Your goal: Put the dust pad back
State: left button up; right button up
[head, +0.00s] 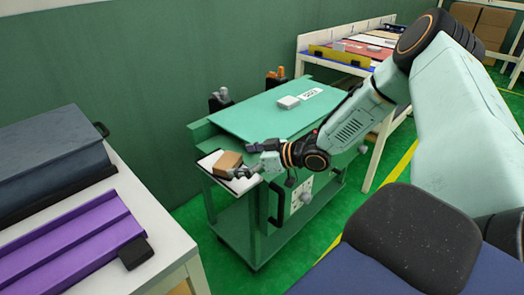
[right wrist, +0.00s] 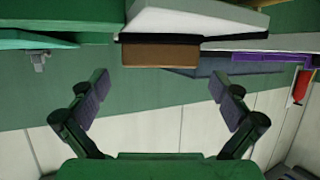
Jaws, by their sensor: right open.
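A brown block (head: 228,161), which looks like the dust pad, lies on a small white tray (head: 208,162) with a dark rim at the left end of the green cart. My right gripper (head: 242,173) is at the tray's right side, close to the block. In the right wrist view the fingers (right wrist: 160,84) are spread with nothing between them. The brown block (right wrist: 160,56) shows just beyond the fingertips, against the dark-edged tray. From the head view I cannot tell whether a finger touches it. My left gripper is not in view.
The green cart (head: 250,112) carries a small white block (head: 288,102) and a label plate. A dark handle (head: 277,204) is on its front. A white table (head: 165,240) with a purple tray (head: 70,245) stands at left. Green floor lies between.

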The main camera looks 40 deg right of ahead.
jog(key=p+v, duration=0.5)
jog(key=v, duration=0.1)
jog(key=shift+r, duration=0.15)
jog(key=shift+s+d+r+p, duration=0.1)
jog(key=shift+s+d+p, duration=0.2)
jog(key=shift+s+p, duration=0.3)
jog(key=shift+w, duration=0.1)
